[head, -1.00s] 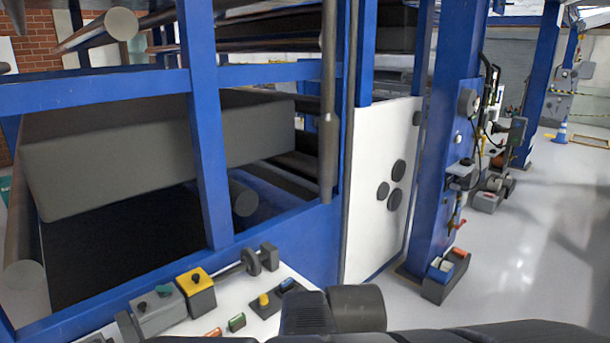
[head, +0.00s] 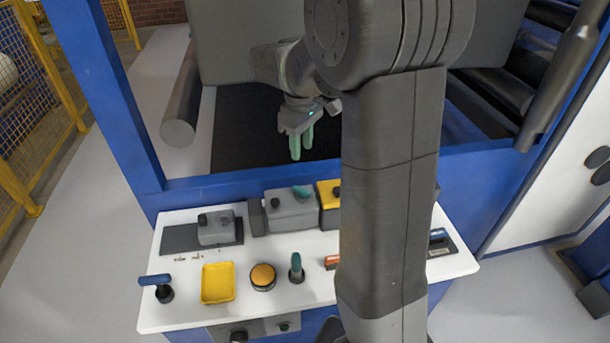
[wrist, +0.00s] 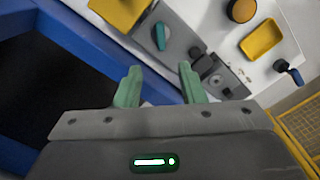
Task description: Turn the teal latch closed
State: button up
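A teal latch (head: 302,190) sits on top of a grey box (head: 290,212) at the back of the white console. In the wrist view the same teal latch (wrist: 160,36) lies ahead of the fingers, with its long side near vertical in the picture. My gripper (head: 301,143) hangs over the dark machine opening behind the console, green fingers pointing down, apart from the latch. In the wrist view my gripper (wrist: 159,83) is open, with nothing between its fingers. My arm hides the console's right-middle part.
The console (head: 190,315) also holds a yellow box (head: 327,192), a grey box with dark knobs (head: 216,228), a yellow tray (head: 217,283), an orange button (head: 262,275), a standing teal lever (head: 296,268) and a blue-handled lever (head: 157,284). A blue frame post (head: 105,95) stands left.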

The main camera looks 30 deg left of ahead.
aim_at(301, 189)
notch_tip(301, 189, down, 14)
jog(key=shift+r+p, duration=0.2)
jog(key=shift+p, duration=0.35)
grip_shut()
